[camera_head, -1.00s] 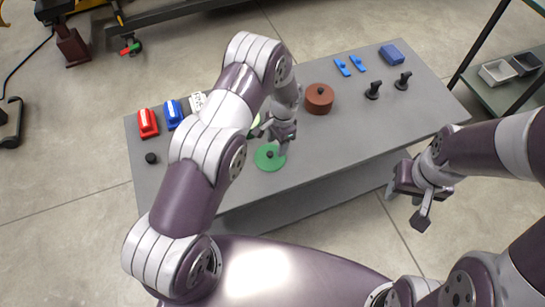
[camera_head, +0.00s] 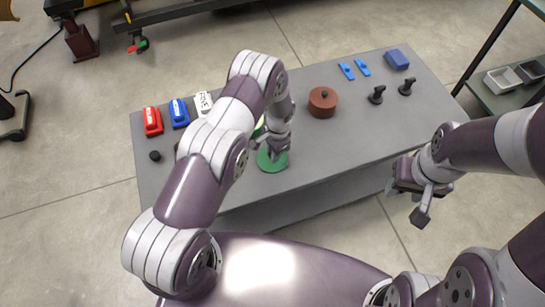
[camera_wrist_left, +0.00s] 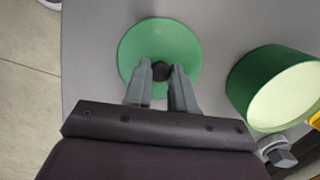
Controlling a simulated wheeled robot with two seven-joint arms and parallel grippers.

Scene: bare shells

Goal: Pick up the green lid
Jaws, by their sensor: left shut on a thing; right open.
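The green lid (camera_head: 266,164) is a flat round disc with a dark knob, near the front edge of the grey table. In the left wrist view the lid (camera_wrist_left: 188,45) lies in front of my left gripper (camera_wrist_left: 160,72), whose fingers are shut on its dark knob. In the head view my left gripper (camera_head: 276,155) comes down over the lid and hides part of it. The lid looks to be at or close to the table top; I cannot tell if there is a gap. My right gripper (camera_head: 420,202) is open and empty, off the table's right front side.
The table's right front is clear.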

